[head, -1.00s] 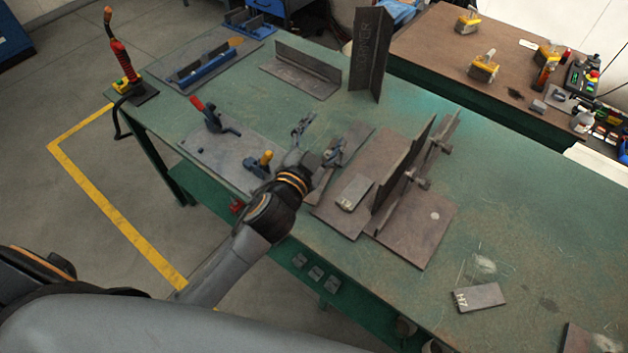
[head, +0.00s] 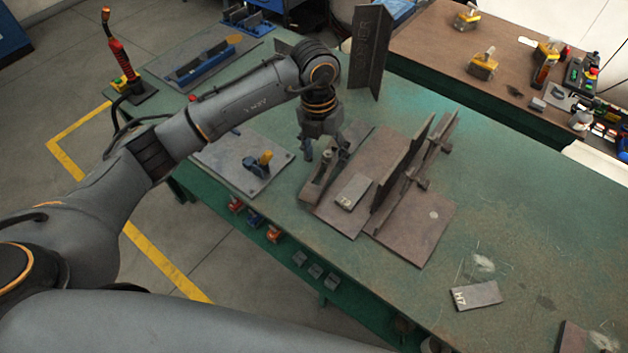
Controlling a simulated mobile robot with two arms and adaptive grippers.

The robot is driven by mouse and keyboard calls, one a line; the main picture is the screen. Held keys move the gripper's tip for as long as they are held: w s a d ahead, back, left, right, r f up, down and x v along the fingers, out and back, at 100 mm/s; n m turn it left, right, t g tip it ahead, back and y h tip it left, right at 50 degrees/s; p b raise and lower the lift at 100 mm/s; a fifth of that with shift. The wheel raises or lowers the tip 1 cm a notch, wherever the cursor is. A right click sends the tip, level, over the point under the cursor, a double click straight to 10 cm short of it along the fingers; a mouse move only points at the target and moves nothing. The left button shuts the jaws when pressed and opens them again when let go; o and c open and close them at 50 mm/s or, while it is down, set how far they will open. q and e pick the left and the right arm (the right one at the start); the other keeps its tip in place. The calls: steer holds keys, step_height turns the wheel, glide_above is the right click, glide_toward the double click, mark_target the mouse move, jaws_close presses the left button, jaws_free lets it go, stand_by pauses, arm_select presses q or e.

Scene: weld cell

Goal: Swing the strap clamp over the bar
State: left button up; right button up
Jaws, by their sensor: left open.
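My left gripper (head: 323,153) points down with its fingers apart, above the strap clamp. The strap clamp (head: 318,187) is a dark narrow strap at the left edge of the brown fixture plate (head: 335,218), running up the picture toward the gripper. Its upper end is partly hidden by the fingers, and I cannot tell whether they touch it. A short flat grey bar (head: 354,190) with a pale mark lies on the plate, right of the strap. The strap lies beside the bar, not across it. My right gripper is not in view.
Upright plates (head: 404,165) stand right of the bar. A base plate with a yellow-handled toggle clamp (head: 261,162) lies to the left. A tall angle piece (head: 369,55) stands behind. A bar marked H7 (head: 476,297) lies at right. The green table (head: 510,200) is mostly clear there.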

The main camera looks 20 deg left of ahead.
mark_target(314, 186)
arm_select(q)
steer(key=shift+y, duration=0.6)
steer(key=f+p, duration=0.1)
steer(key=f, duration=0.3)
steer(key=a+f+p, duration=0.1)
steer(key=f, duration=0.4)
steer(key=a+f+p, duration=0.1)
steer(key=f, duration=0.3)
steer(key=shift+w+a+f, duration=0.15)
steer(key=shift+w+a, duration=0.1)
steer(key=shift+w, duration=0.05)
steer(key=shift+c, duration=0.2)
jaws_close()
